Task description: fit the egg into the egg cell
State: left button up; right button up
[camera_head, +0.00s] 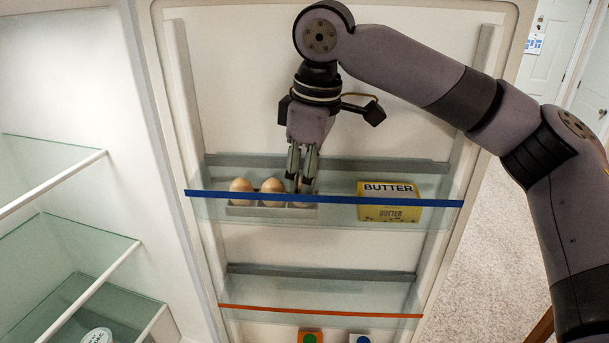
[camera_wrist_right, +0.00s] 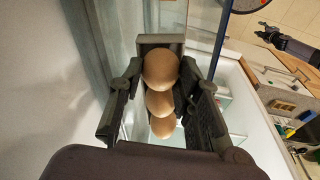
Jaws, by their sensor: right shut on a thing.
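The egg tray (camera_head: 243,211) sits at the left of the upper door shelf, behind the clear front with the blue strip. Two brown eggs stand in its left cell (camera_head: 241,185) and middle cell (camera_head: 271,186). My right gripper (camera_head: 302,185) points down over the right cell, shut on the third egg (camera_head: 308,187), which its fingers partly hide. In the right wrist view this egg (camera_wrist_right: 160,68) is between the fingers, by the tray's end wall (camera_wrist_right: 160,42), in line with the other two eggs. The strip hides its lower part, so I cannot tell if it is fully seated.
A yellow butter box (camera_head: 389,203) stands on the same shelf, right of the tray, with a gap between. The blue-edged shelf front (camera_head: 335,199) rises before the tray. A lower door shelf (camera_head: 320,311) has an orange edge. Glass fridge shelves (camera_head: 60,170) are at left.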

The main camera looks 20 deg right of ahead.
jog(key=shift+f, duration=0.1)
dwell(0.3)
jog(key=o, duration=0.9)
jog(key=r, duration=0.4)
jog(key=s+r, duration=0.1)
jog(key=r, duration=0.3)
jog(key=d+r, duration=0.1)
jog(key=r, duration=0.3)
jog(key=shift+s, duration=0.15)
jog(key=shift+f, duration=0.15)
